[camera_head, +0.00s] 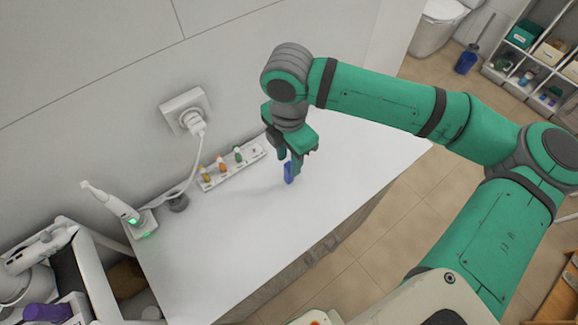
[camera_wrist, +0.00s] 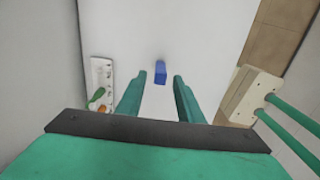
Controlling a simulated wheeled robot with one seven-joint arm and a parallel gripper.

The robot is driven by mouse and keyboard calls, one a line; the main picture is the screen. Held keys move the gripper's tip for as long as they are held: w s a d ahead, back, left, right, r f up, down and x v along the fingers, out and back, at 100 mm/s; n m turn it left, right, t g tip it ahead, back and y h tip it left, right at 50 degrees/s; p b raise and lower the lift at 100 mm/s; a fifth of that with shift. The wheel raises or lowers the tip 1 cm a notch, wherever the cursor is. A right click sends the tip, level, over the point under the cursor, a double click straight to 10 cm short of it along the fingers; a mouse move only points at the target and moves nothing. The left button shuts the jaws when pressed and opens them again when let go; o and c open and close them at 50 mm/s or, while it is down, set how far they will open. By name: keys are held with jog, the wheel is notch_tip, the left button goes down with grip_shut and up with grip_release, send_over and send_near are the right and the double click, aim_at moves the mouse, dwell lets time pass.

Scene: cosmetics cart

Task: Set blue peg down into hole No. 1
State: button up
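The blue peg (camera_head: 289,174) is a small blue block at the white tabletop, right of the peg strip. In the wrist view the blue peg (camera_wrist: 160,75) shows just beyond and between my fingertips, with a gap on each side. My gripper (camera_head: 294,165) points down at it. In the wrist view my gripper (camera_wrist: 160,78) is open, its two green fingers apart. The white peg strip (camera_head: 213,184) lies along the wall and holds yellow, orange and green pegs. The strip also shows in the wrist view (camera_wrist: 98,75). Hole numbers are too small to read.
An electric toothbrush (camera_head: 112,205) on a charger stands at the left end of the white table (camera_head: 235,240). Its cable runs to a wall socket (camera_head: 187,110) behind the strip. The tabletop in front of the strip is clear. The table's front edge drops to a tiled floor.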

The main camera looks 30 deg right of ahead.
aim_at(289, 165)
notch_tip(289, 165, up, 5)
jog(key=shift+r, duration=0.2)
jog(key=shift+o, duration=0.5)
jog(key=shift+r, duration=0.4)
jog(key=m, duration=0.6)
jog(key=shift+r, duration=0.1)
jog(key=m, duration=0.6)
jog(key=shift+r, duration=0.1)
jog(key=m, duration=1.2)
jog(key=shift+a+r+m, duration=0.1)
jog(key=shift+r+m, duration=0.05)
jog(key=shift+m, duration=0.15)
jog(key=m, duration=1.1)
jog(key=shift+r, duration=0.1)
jog(key=shift+s+f, duration=0.1)
jog(key=shift+f, duration=0.4)
notch_tip(289, 165, down, 10)
jog(key=shift+r, duration=0.1)
grip_shut()
